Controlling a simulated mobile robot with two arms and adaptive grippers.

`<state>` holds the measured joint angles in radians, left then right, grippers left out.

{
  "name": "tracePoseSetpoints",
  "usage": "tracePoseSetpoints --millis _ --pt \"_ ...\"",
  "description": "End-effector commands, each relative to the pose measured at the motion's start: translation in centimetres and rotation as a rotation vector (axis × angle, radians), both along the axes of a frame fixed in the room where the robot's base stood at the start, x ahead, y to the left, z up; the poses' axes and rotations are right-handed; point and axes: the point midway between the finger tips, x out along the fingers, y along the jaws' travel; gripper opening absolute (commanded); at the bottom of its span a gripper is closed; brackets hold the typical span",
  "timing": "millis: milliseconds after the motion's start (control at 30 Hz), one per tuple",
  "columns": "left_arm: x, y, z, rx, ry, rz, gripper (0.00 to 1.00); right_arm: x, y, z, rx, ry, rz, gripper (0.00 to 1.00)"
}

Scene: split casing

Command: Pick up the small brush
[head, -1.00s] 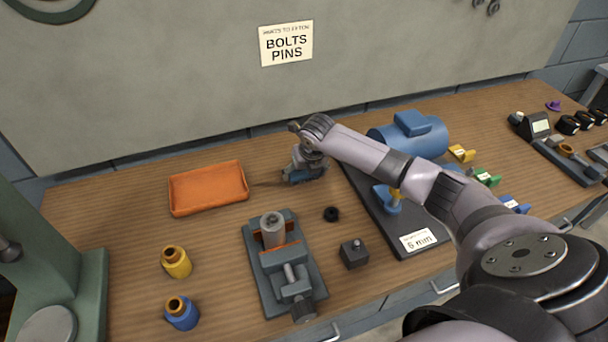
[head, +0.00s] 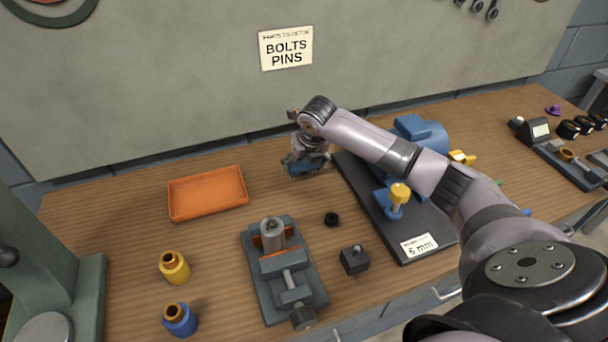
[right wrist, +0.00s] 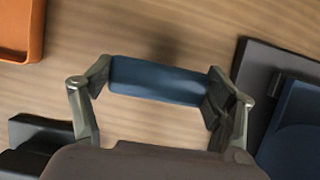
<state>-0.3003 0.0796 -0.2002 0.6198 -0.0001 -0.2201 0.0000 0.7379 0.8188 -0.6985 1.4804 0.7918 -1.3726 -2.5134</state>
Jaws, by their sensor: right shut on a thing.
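My right gripper (head: 305,165) is over the back middle of the bench, right of the orange tray. It is shut on the small brush, and the blue body of the brush (right wrist: 160,82) spans between its two fingertips in the right wrist view. In the head view only a bit of blue shows at the fingers. The bristles cannot be made out now. The brush seems held a little above the wood. My left gripper is not in view.
The orange tray (head: 207,210) lies left of the gripper. A dark baseplate (head: 385,222) with blue casing parts lies right, partly behind my arm.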

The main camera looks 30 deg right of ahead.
Motion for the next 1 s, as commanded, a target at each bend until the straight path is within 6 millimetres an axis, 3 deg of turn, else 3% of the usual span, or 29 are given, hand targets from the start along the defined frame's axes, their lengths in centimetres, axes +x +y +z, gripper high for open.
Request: tracePoseSetpoints --millis 100,300,500,700,967,1000 --pt "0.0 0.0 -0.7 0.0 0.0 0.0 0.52 0.2 -0.1 3.7 -0.001 -0.009 0.0 0.51" --pt "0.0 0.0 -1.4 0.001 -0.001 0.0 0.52 0.1 0.0 9.3 0.0 -0.006 0.001 0.51" --pt "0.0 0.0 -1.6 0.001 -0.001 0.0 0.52 0.1 0.0 13.0 0.002 -0.002 0.0 0.51" --pt "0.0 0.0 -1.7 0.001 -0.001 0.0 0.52 0.0 0.0 14.6 0.001 -0.001 0.0 0.51" --pt "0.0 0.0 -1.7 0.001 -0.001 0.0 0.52 0.0 0.0 14.7 0.001 0.0 0.0 0.51" --pt "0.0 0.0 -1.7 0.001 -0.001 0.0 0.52 0.0 0.0 14.7 0.001 0.0 0.0 0.78"
